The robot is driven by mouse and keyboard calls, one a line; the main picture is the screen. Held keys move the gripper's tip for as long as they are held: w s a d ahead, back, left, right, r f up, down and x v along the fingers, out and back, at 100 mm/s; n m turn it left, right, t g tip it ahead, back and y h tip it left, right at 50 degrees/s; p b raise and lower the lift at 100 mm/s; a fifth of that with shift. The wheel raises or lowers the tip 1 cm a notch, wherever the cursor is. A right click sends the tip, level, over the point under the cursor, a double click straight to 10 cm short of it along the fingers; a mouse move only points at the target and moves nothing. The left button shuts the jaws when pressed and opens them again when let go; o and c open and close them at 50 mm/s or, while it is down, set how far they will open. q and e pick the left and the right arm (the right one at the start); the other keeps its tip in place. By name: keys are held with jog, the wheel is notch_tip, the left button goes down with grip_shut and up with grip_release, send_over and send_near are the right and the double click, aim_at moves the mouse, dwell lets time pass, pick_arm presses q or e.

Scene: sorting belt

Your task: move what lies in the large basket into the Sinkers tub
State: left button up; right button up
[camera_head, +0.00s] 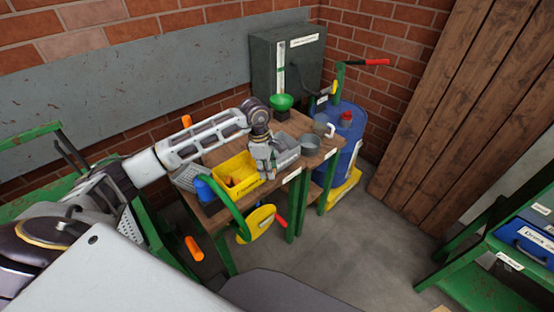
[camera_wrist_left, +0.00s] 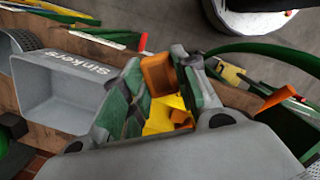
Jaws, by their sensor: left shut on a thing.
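My left gripper (camera_head: 267,176) hangs over the workbench, between the yellow tub (camera_head: 230,168) and the grey tub (camera_head: 291,159). In the left wrist view the fingers (camera_wrist_left: 157,66) are shut on an orange block (camera_wrist_left: 158,75). The grey Sinkers tub (camera_wrist_left: 60,62) lies to the left of the fingers there, its lettering readable and its visible inside bare. A grey perforated basket (camera_head: 185,176) stands at the bench's left end; its contents cannot be made out. My right gripper is not in view.
Orange pieces (camera_head: 231,182) lie in the yellow tub. A blue item (camera_head: 205,190) stands beside it. A blue drum (camera_head: 345,140) is at the right; the floor in front is clear.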

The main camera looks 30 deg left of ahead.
pick_arm(q)
jog(key=shift+w+a+r+n, duration=0.1)
jog(key=shift+a+r+n, duration=0.3)
jog(key=shift+n, duration=0.5)
jog(key=a+r+n, duration=0.1)
jog(key=n, duration=0.2)
jog(key=a+n, duration=0.2)
jog(key=n, duration=0.1)
jog(key=w+a+r+n+t+y, duration=0.1)
jog(key=n, duration=0.1)
jog(key=shift+a+r+n, duration=0.25)
jog(key=shift+r+n, duration=0.05)
jog(key=shift+n, duration=0.1)
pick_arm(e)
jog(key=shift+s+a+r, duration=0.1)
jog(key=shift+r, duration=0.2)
pick_arm(q)
jog(key=shift+a, duration=0.1)
jog(key=shift+w+r, duration=0.1)
jog(key=shift+r, duration=0.05)
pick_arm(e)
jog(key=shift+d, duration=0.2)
